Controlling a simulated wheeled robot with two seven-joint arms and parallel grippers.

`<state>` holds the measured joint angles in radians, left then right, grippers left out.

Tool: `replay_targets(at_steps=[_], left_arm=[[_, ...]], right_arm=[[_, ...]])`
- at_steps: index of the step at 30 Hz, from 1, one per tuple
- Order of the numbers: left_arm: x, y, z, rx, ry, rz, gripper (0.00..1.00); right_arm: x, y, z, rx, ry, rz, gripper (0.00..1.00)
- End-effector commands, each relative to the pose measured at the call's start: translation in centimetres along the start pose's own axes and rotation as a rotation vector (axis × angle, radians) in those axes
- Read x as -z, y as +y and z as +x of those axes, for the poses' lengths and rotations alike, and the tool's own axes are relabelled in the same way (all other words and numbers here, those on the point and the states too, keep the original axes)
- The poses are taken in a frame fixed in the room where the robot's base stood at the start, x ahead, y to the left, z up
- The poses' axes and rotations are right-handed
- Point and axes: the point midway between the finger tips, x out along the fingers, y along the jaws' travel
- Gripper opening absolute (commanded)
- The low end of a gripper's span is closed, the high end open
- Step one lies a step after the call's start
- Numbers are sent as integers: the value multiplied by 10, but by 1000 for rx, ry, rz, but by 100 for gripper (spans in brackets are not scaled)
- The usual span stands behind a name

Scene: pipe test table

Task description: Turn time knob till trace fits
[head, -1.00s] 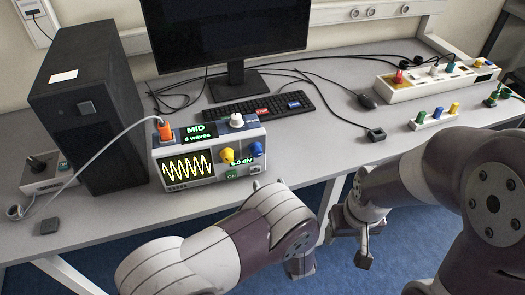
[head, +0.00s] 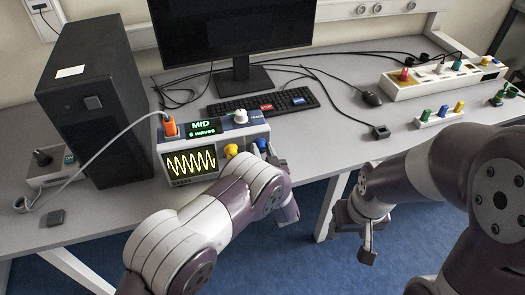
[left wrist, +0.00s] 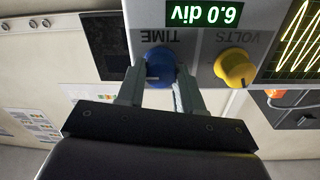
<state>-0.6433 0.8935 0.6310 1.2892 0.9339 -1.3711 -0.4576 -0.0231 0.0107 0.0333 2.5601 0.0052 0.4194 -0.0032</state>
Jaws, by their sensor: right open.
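The scope box (head: 168,148) stands on the desk with a wave trace on its screen (head: 190,163). Its top display (head: 203,128) reads "MID" and "6 waves". The blue TIME knob (left wrist: 160,66) is below a "6.0 div" readout (left wrist: 205,14), upside down in the left wrist view. My left gripper (left wrist: 161,78) has one finger on each side of this knob, very close to it; whether they press on it is unclear. The yellow VOLTS knob (left wrist: 235,68) is beside the right finger. My right gripper (head: 358,228) is open and empty in front of the desk.
An orange plug (head: 170,127) with a grey cable and a white knob (head: 241,116) are on the box top. A black computer tower (head: 95,110) stands left.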

Motion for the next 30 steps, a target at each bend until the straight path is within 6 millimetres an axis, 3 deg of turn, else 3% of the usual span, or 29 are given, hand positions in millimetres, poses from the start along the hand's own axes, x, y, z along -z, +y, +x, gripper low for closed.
replay_targets(at_steps=[1, 3, 16, 30], left_arm=[[0, 0, 0, 0, 0, 0, 19], [0, 0, 0, 0, 0, 0, 5], [-2, 0, 0, 0, 1, -92, 5], [-4, 0, 0, -1, 1, -501, 5]], right_arm=[[0, 0, 0, 0, 0, 0, 61], [0, 0, 0, 0, 0, 0, 61], [-1, 0, 9, 0, 0, 0, 61], [-5, 0, 43, 0, 0, 0, 61]])
